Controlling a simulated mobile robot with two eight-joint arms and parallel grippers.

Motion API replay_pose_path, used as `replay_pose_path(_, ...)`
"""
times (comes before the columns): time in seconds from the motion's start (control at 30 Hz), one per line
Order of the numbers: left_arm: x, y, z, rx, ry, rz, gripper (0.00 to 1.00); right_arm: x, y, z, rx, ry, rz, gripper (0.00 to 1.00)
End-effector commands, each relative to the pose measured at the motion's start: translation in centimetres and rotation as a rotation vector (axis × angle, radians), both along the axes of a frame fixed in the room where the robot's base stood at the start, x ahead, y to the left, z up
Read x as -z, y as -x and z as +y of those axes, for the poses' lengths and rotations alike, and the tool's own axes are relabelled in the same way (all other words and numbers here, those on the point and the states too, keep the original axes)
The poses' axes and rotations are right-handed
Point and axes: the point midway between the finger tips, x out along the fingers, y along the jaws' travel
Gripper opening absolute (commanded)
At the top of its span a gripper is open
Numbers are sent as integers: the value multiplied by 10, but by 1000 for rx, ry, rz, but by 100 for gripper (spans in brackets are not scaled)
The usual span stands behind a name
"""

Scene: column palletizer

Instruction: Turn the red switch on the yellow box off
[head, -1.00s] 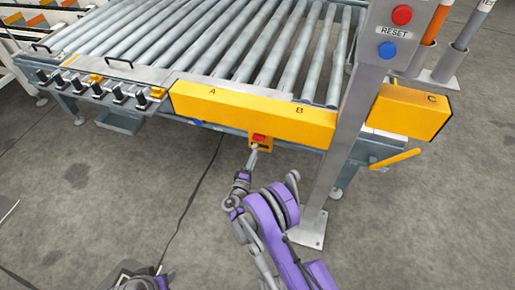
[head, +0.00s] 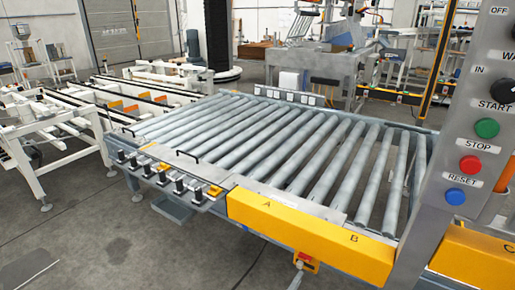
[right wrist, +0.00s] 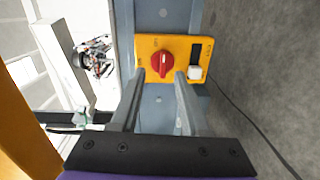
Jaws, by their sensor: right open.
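The red switch (right wrist: 162,65) is a round rotary knob on the yellow box (right wrist: 147,45), centred in the right wrist view. Its raised grip runs roughly up and down in that picture. My right gripper (right wrist: 160,77) is open, with its two grey fingers pointing at the box, one on each side of the knob. I cannot tell whether the fingers touch it. In the head view the red switch (head: 303,257) and yellow box (head: 311,267) are small, below the long yellow cover, with the right gripper's tip (head: 297,271) just in front. My left gripper is out of view.
A grey control post (head: 450,150) stands at the right. The floor at lower left is open.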

Motion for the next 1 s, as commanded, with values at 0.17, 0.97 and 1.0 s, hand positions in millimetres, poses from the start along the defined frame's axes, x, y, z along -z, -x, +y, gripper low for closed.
replay_pose_path(0.17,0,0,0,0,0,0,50,-45,10,-33,85,-161,75,46)
replay_pose_path(0.97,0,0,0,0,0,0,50,-156,250,-67,389,-1044,375,46)
replay_pose_path(1.0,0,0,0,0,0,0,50,-157,265,-63,398,-1089,384,46)
